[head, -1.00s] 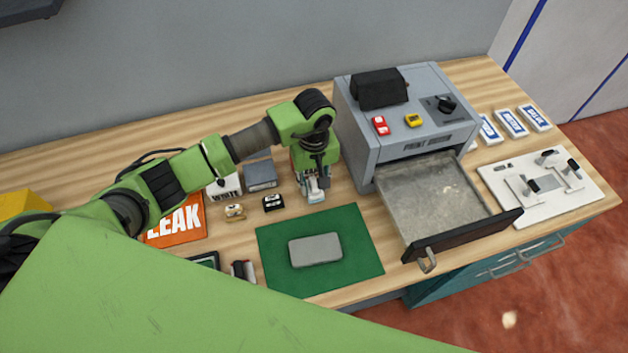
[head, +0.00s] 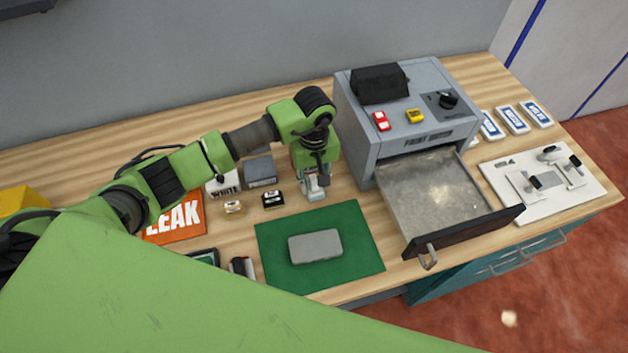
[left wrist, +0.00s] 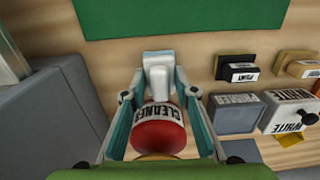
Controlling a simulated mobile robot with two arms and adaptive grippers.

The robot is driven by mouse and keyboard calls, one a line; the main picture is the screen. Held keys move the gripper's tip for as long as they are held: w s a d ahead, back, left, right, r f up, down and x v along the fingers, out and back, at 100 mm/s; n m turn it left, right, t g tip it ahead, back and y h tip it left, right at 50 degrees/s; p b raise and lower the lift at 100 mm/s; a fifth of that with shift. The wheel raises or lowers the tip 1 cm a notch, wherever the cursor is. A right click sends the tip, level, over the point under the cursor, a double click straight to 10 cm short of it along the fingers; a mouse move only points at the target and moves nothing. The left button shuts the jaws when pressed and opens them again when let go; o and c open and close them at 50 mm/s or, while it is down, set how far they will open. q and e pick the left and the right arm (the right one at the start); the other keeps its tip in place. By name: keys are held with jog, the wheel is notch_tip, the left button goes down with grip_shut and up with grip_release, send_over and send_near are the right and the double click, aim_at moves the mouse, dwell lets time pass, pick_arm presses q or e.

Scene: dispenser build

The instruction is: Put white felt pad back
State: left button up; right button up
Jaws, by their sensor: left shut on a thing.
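My left gripper (head: 314,190) is low over the bench, between the green mat and the grey machine. In the left wrist view my left gripper (left wrist: 158,105) has its fingers on both sides of a red-and-white container lettered CLEANER (left wrist: 158,130) and is shut on it. A white T-shaped part (left wrist: 157,72) shows just beyond the container, between the fingertips. A block lettered WHITE (left wrist: 288,108) stands to the right of the gripper there; it also shows in the head view (head: 225,188). I cannot pick out a white felt pad for certain. My right gripper is out of view.
The green mat (head: 275,270) bears a grey block (head: 315,246). The grey machine (head: 352,130) has its drawer (head: 435,195) pulled out, empty. Small stamp-like blocks (head: 273,200), a grey box (head: 260,172) and an orange LEAK sheet (head: 175,220) lie left of the gripper.

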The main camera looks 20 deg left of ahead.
pick_arm(q)
jog(key=shift+f, duration=0.25)
jog(key=o, duration=1.2)
jog(key=shift+o, duration=0.5)
jog(key=o, duration=0.6)
jog(key=shift+c, duration=0.2)
jog(key=shift+r+p, duration=0.8)
jog(key=shift+r, duration=1.2)
jog(key=shift+r+p, duration=0.95)
jog(key=shift+r, duration=1.05)
